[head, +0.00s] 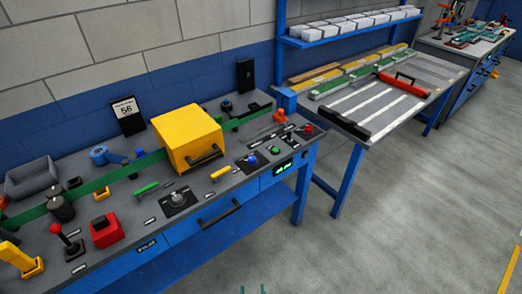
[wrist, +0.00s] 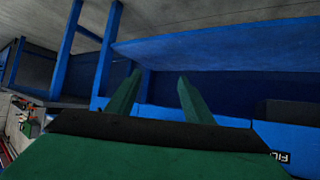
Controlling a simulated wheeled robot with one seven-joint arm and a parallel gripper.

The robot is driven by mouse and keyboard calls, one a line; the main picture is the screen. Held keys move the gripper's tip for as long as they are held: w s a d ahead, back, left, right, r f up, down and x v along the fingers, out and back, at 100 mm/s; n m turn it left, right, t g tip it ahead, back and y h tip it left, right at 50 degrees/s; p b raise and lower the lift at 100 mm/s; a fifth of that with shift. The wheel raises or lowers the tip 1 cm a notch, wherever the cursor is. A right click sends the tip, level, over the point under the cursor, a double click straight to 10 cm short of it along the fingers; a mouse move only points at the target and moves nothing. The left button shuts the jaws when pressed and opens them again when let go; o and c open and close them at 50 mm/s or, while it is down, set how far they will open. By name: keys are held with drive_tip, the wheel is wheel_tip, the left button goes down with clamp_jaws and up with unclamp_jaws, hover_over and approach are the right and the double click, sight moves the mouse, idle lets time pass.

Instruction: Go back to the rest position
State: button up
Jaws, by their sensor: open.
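My gripper (wrist: 158,78) shows in the wrist view as two green fingers spread apart, with nothing between them. The rest of my arm is out of the head view. In the wrist view the blue bench frame and a wide blue panel (wrist: 220,45) lie beyond the fingers. The fingers appear to touch nothing.
The bench top holds a yellow box (head: 187,135) with a black handle, a red block (head: 106,229), a joystick (head: 67,240) and several knobs and buttons. A second table (head: 440,75) with strips stands behind right. The grey floor (head: 400,220) at right is clear.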

drive_tip(key=s+d+r+t, duration=0.1)
drive_tip(key=s+r+t, duration=0.1)
drive_tip(key=s+r, duration=0.9)
drive_tip(key=s+d+r+m+t+h, duration=0.1)
drive_tip(key=s+d+r+t, duration=0.1)
drive_tip(key=s+r, duration=0.9)
drive_tip(key=shift+r, duration=0.65)
